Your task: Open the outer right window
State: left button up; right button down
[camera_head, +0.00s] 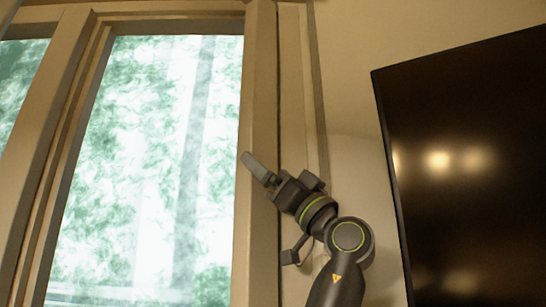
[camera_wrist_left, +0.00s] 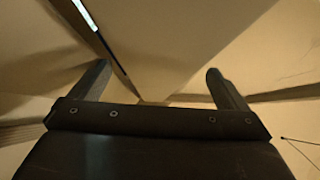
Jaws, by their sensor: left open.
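The right window (camera_head: 150,170) fills the left half of the head view, with a pale wooden frame and bright glass showing blurred green foliage. Its right upright (camera_head: 258,100) stands beside the fixed casing (camera_head: 292,90), with a dark line between them. I cannot tell whether the sash is slightly ajar. My left gripper (camera_head: 257,168) is at this upright, its finger overlapping it in the picture; contact is unclear. In the left wrist view my left gripper (camera_wrist_left: 157,72) has its two fingers wide apart with nothing between them. I see no window handle. My right gripper is not in view.
A large dark glossy screen (camera_head: 470,160) hangs on the right, reflecting lights. Bare beige wall (camera_head: 350,100) lies between it and the window casing. Another window pane (camera_head: 18,85) shows at the far left, past a thick wooden post (camera_head: 45,130).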

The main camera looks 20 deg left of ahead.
aim_at(266, 144)
pick_arm(q)
jog(key=shift+r, duration=2.3)
jog(key=shift+c, duration=0.3)
